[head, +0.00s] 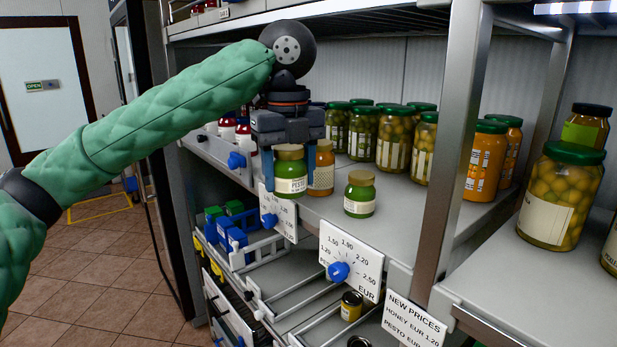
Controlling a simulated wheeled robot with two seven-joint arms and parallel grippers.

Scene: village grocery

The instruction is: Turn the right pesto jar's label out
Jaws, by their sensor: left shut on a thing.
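My left gripper (289,165) points down from above and is shut on a green pesto jar (290,185) with a pale gold lid. Its fingers are on either side of the jar at lid height. This jar stands at the shelf's front edge, and its white label with PESTO lettering faces out. A second green jar (360,193) with a pale lid stands upright to its right, apart from the gripper. A pale label shows low on its front, too small to read. My right gripper is not in view.
An orange jar (321,168) stands close behind the held jar. Several green-lidded jars (393,140) stand farther back. A metal upright (452,140) rises to the right.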

